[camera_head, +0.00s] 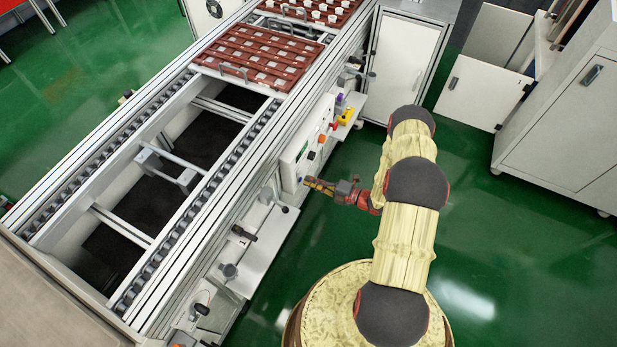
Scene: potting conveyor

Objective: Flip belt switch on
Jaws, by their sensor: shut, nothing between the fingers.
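The belt's control panel (292,160) is a white box on the right side of the conveyor.
The conveyor (160,165) runs diagonally, with a brown tray (258,56) on its far part. Side ledges (262,245) with black clamps stick out below the panel. White cabinets (408,50) stand behind and at right (570,130). Green floor (500,240) at right is clear.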

